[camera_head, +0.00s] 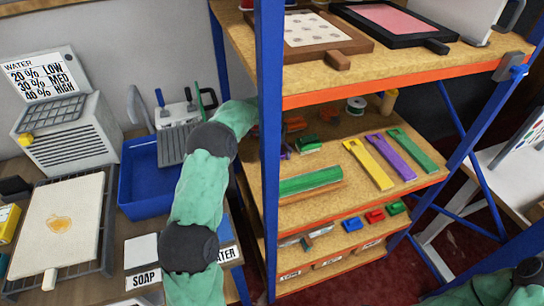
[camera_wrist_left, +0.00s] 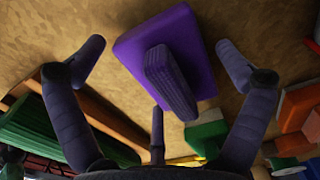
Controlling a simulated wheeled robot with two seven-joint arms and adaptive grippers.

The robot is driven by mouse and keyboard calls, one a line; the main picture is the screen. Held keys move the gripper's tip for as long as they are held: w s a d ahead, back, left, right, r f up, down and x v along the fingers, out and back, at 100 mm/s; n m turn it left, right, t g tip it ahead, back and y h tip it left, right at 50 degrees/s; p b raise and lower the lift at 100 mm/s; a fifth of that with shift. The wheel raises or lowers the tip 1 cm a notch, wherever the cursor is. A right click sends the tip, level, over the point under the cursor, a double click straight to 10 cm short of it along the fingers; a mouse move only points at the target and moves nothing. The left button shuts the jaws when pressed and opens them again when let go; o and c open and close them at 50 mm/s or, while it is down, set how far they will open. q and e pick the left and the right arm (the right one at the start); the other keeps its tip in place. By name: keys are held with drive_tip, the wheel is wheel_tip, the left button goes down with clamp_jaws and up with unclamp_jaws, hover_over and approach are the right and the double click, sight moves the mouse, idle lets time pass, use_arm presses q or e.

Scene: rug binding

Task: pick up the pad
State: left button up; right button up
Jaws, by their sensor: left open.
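The pad appears to be a purple block (camera_wrist_left: 196,45) with a raised ridge handle, lying on the wooden shelf board in the left wrist view. My left gripper (camera_wrist_left: 162,48) is open, with fingers spread to either side of the block and apart from it. In the head view my left arm reaches behind the blue shelf post, which hides the gripper; only a small purple bit (camera_head: 286,152) shows beside the post. My right arm shows at the lower right edge, with its gripper out of view.
A green roller-like block (camera_head: 311,180) lies at the front of that shelf, and green and orange pieces (camera_head: 307,143) stand close by. Yellow, purple and green strips (camera_head: 401,158) lie to the right. The blue post (camera_head: 270,120) and upper shelf (camera_head: 400,75) border the reach.

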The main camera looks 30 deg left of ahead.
use_arm(q)
drive_tip(key=c, duration=1.1)
drive_tip(key=shift+r, duration=0.15)
wheel_tip(320, 180, up, 10)
drive_tip(key=p, duration=0.3)
drive_tip(key=shift+o, duration=1.2)
